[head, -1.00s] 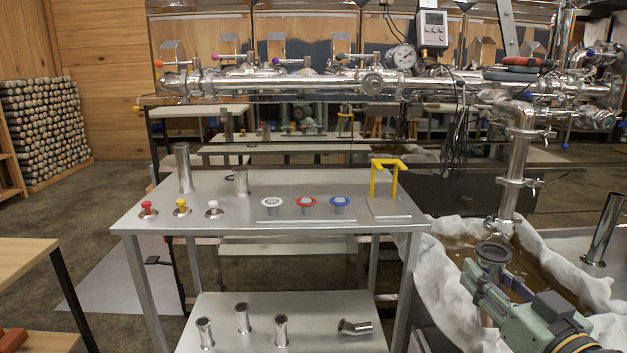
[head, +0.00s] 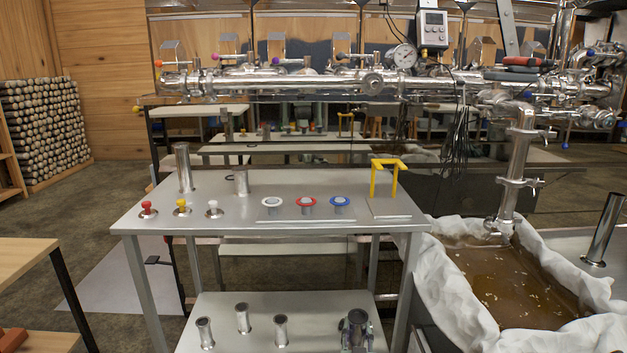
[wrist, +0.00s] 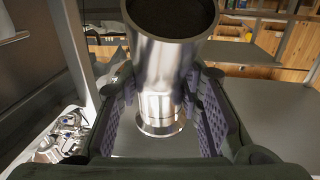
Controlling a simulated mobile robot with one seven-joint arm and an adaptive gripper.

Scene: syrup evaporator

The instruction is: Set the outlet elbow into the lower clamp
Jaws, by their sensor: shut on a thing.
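The steel outlet elbow (head: 357,322) is at the right side of the cart's lower shelf, between the fingers of my gripper (head: 357,338). In the wrist view the steel piece (wrist: 165,60) has its dark open end toward the camera and a flanged end farther off. My gripper (wrist: 165,108) is shut on it, with the purple pads on both sides. Its bend is hard to make out, and I cannot tell whether it touches the shelf. The steel drop pipe (head: 518,155) has clamp collars; a lower one (head: 515,182) shows partway down, and another fitting (head: 498,226) is at the bottom.
Several upright tubes (head: 242,318) stand on the lower shelf, left of my gripper. The cart's tabletop (head: 230,205) overhangs the shelf, with a cart leg (head: 407,280) close on the right. A cloth-lined basin (head: 450,285) of brown liquid lies below the drop pipe.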

